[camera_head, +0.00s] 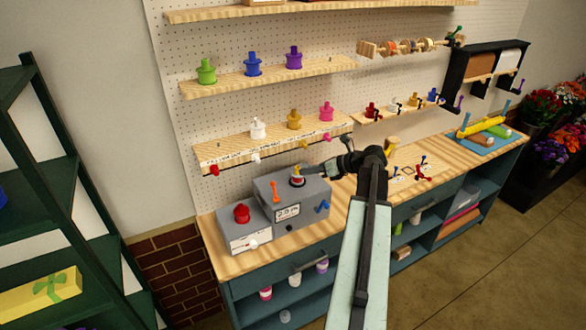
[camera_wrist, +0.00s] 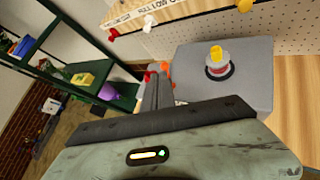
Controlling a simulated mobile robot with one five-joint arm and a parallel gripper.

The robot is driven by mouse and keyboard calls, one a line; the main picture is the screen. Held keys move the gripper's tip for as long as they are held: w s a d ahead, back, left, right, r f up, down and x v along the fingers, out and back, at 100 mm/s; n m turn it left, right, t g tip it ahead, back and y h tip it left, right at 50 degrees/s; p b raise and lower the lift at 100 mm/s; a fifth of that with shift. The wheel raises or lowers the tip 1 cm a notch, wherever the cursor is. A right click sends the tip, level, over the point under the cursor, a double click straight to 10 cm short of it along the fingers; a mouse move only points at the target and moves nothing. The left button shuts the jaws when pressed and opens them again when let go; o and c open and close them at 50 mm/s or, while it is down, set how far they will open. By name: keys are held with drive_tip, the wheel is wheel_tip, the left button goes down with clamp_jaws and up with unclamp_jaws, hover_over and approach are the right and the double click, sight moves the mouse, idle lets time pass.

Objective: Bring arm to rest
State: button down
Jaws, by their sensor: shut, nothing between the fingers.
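My arm reaches up from the bottom of the head view and bends at a dark elbow above the workbench (camera_head: 243,262). My gripper (camera_head: 322,172) points left, beside the upper right of a grey box (camera_head: 292,212). In the wrist view its dark fingers (camera_wrist: 157,80) are shut with nothing between them. The grey box also fills the right of the wrist view (camera_wrist: 245,75). On its top sits a yellow-knobbed piece in a dark ring (camera_head: 297,176), also seen in the wrist view (camera_wrist: 217,62). The gripper appears apart from it.
A lower grey box with a red knob (camera_head: 241,213) adjoins on the left. A shelf (camera_head: 280,142) with white, yellow and pink pegged pieces hangs just behind. Small tools (camera_head: 423,172) and a blue mat (camera_head: 480,142) lie to the right. A green rack (camera_head: 60,200) stands far left.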

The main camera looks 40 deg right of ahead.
drive_tip(key=shift+v, duration=0.9)
